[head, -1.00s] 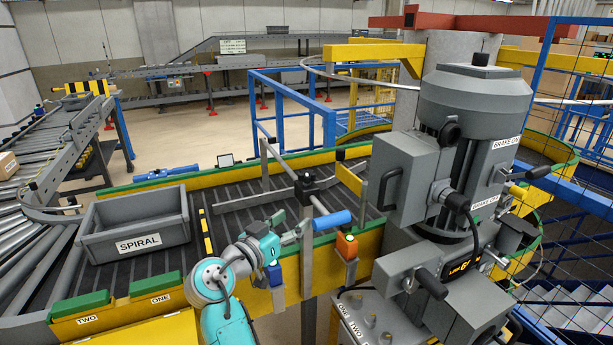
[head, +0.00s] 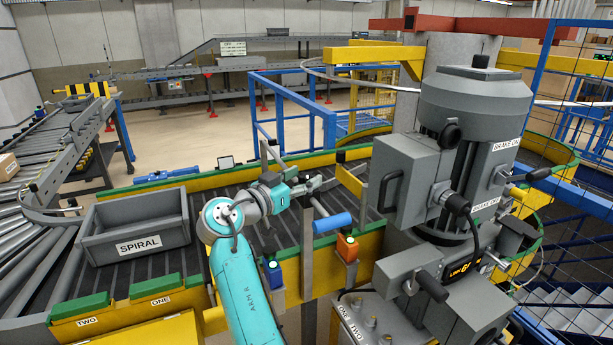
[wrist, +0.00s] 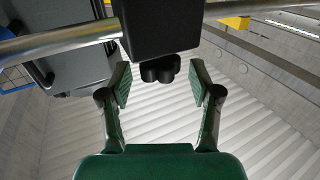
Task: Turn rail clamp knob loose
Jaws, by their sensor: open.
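In the wrist view, a black clamp block (wrist: 160,28) sits on a bright metal rail (wrist: 62,44). A black lobed knob (wrist: 160,70) sticks out from its lower side. My gripper (wrist: 162,82) is open, with one pad to the left and one to the right of the knob. Gaps show between the knob and both pads. In the head view my gripper (head: 318,184) reaches over the conveyor at the rail; the clamp and knob are mostly hidden by my arm and cannot be made out clearly.
A grey tote marked SPIRAL (head: 138,233) stands on the conveyor left of my arm. A blue cylindrical handle (head: 332,223) and an orange box (head: 347,247) are close to my gripper's right. The large grey drive unit (head: 470,130) blocks the right side.

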